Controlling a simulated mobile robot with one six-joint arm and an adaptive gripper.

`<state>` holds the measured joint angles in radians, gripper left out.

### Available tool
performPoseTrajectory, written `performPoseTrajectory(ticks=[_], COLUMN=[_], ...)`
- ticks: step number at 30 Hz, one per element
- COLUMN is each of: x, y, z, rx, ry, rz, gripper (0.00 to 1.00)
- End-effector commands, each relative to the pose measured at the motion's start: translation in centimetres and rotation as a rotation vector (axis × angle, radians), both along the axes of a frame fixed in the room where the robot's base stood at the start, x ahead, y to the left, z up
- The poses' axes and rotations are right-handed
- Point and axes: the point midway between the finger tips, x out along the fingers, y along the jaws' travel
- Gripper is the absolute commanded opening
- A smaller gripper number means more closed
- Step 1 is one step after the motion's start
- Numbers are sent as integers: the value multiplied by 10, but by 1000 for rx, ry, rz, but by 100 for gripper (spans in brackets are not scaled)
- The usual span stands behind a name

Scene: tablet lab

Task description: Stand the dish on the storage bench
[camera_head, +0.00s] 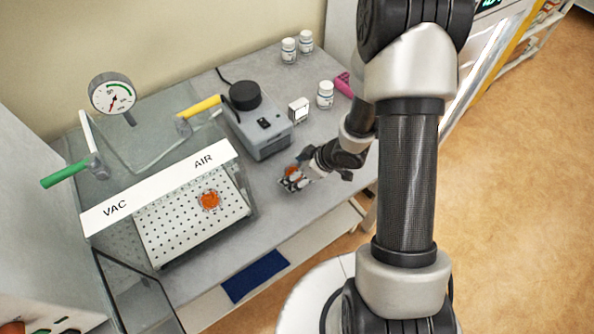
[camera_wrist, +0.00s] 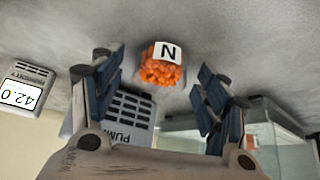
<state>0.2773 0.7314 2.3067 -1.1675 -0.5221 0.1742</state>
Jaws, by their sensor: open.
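A small dish (camera_wrist: 163,64) holds orange granules and carries a white label with a black "N". It rests on the grey bench top (camera_head: 318,215), and it also shows in the head view (camera_head: 293,178), partly covered by my gripper (camera_head: 304,174). In the wrist view my gripper (camera_wrist: 163,75) is open, with the dish between and just beyond its fingertips. Gaps show on both sides of the dish. A second orange patch (camera_head: 209,200) lies on the perforated plate inside the clear chamber. I cannot tell which bench is the storage bench.
The chamber's white panel (camera_head: 158,188) reads VAC and AIR, with green and yellow handles. A grey pump (camera_head: 262,130), a humidity meter (camera_head: 298,110) showing 42.0, a white bottle (camera_head: 325,95) and a pink object (camera_head: 343,84) stand behind.

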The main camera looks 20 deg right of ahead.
Motion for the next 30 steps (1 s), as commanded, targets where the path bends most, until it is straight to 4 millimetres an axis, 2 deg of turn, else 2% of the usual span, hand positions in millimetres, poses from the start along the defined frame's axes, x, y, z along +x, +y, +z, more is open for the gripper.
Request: performPoseTrajectory(ticks=[5, 15, 21, 26, 29, 30], x=[-7, -36, -46, -36, -21, -16], y=[-8, -34, -42, -57, -80, -91], z=[23, 84, 102, 120, 154, 173], rx=[-1, 0, 0, -73, -194, -249], ry=[-2, -2, -2, -26, -66, -82], rz=[-2, -3, -2, -41, -130, -181], gripper=[68, 68, 68, 68, 68, 68])
